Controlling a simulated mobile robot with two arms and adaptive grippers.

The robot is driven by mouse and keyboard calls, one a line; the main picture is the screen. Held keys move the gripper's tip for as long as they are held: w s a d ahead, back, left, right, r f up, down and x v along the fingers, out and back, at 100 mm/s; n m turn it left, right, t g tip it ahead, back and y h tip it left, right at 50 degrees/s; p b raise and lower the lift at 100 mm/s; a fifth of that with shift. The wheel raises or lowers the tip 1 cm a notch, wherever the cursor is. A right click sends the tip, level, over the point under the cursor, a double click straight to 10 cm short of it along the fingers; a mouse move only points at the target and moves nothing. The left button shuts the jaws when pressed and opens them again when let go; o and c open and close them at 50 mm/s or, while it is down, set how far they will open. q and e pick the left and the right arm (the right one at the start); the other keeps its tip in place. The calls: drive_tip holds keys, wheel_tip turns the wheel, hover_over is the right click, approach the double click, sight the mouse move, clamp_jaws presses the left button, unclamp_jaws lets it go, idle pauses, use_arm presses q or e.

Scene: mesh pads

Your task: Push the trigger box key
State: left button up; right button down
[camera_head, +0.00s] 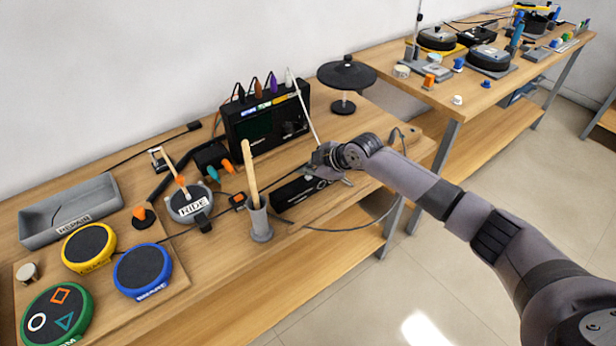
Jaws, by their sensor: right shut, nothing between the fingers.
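A low black box (290,193) lies on the wooden table near its front edge; I take it to be the trigger box. Its key is too small to make out and may be hidden by my right gripper. My right gripper (321,170) is shut and empty, over the right end of this box. Whether it touches the box I cannot tell. My left gripper is not in view.
A black module (265,128) with several coloured plugs stands behind. A grey cup (261,222) with wooden sticks is left of the box, a black cymbal (347,75) at the back. Round pads (142,270) lie at the left. A black cable runs along the front.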

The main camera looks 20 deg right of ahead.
sight(307, 179)
drive_tip(key=shift+f+b, duration=0.3)
drive_tip(key=shift+f, duration=0.1)
idle(0.4)
drive_tip(key=shift+r, duration=0.1)
drive_tip(key=shift+r+p, duration=0.75)
drive_tip(key=shift+r, duration=0.05)
wheel_tip(307, 179, up, 6)
drive_tip(key=p, duration=0.5)
idle(0.3)
